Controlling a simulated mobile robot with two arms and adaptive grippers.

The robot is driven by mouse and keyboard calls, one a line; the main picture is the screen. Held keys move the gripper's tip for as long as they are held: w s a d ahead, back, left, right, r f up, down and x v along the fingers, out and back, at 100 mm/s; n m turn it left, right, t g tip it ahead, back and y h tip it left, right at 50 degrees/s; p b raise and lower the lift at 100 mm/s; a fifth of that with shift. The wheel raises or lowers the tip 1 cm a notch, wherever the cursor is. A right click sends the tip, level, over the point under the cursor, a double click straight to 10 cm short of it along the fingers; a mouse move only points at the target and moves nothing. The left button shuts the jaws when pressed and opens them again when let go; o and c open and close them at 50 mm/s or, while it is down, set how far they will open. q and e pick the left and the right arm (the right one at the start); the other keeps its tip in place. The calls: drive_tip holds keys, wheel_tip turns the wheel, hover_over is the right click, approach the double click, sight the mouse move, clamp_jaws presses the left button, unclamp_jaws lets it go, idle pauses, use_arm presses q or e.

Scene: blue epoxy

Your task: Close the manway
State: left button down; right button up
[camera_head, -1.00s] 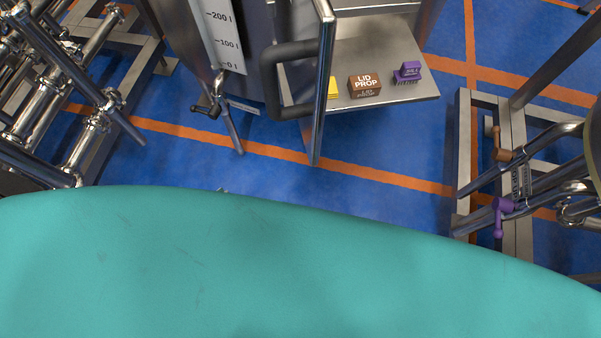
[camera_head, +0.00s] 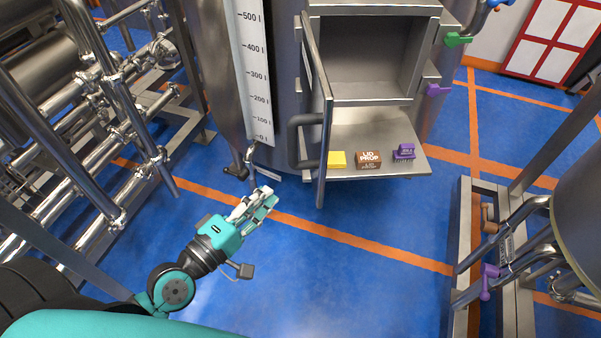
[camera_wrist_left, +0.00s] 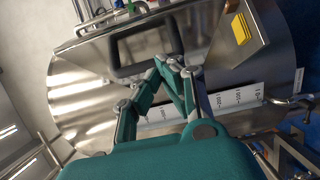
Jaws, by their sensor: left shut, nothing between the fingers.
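The manway door (camera_head: 321,100) stands open on the tank (camera_head: 283,75), seen nearly edge-on in the head view. Its dark handle (camera_head: 296,145) sticks out to the left. Behind the door is the open, box-like manway opening (camera_head: 372,55). My left gripper (camera_head: 269,195) is shut and empty, below and left of the handle in the head view. In the left wrist view the shut fingertips (camera_wrist_left: 168,63) appear over the lower edge of the dark handle (camera_wrist_left: 118,62). Whether they touch it I cannot tell. My right gripper is not in view.
A steel shelf (camera_head: 405,163) below the opening bears a yellow block (camera_head: 337,160), a brown "LID PROP" block (camera_head: 368,160) and a purple brush (camera_head: 404,153). Pipework (camera_head: 110,85) stands left and a steel frame (camera_head: 465,240) right. Blue floor (camera_head: 340,280) is clear between them.

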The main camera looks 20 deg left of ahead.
use_arm(q)
drive_tip(key=p, duration=0.2)
approach(316, 165)
drive_tip(key=w+a+r, duration=0.1)
drive_tip(key=w+a, duration=0.1)
drive_tip(key=w, duration=0.1)
drive_tip(key=d, duration=0.2)
drive_tip(key=w+d+p, duration=0.1)
drive_tip(key=shift+w+d+f, duration=0.15)
drive_tip(key=shift+d, duration=0.2)
drive_tip(key=shift+d+f, duration=0.1)
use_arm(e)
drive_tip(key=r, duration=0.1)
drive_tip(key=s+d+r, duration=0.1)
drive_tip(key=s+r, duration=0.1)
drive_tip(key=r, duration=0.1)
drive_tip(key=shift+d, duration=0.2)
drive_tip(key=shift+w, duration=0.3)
